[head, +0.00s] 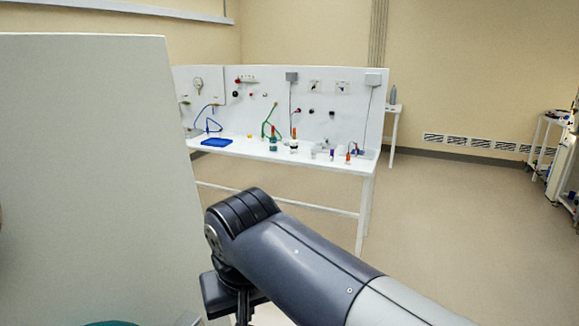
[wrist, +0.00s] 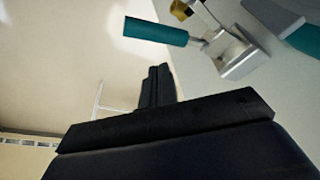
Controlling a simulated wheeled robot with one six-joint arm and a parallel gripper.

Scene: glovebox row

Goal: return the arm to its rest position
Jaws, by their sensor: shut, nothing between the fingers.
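My gripper (wrist: 158,74) shows in the wrist view as a dark pair of fingers set close together, shut and empty. It points at open space beside a pale grey panel (wrist: 205,95), and touches nothing that I can see. In the head view my dark grey arm reaches in from the lower right and bends at a ribbed black joint near the middle. Below that joint dark parts of my arm hang down to the bottom edge; the fingertips cannot be made out there.
A large pale panel (head: 95,180) stands close on the left in the head view. A teal cylinder (wrist: 156,31) and a metal bracket (wrist: 236,58) are near my gripper in the wrist view. A white bench (head: 270,157) with bottles stands farther back. Floor (head: 450,220) at right is clear.

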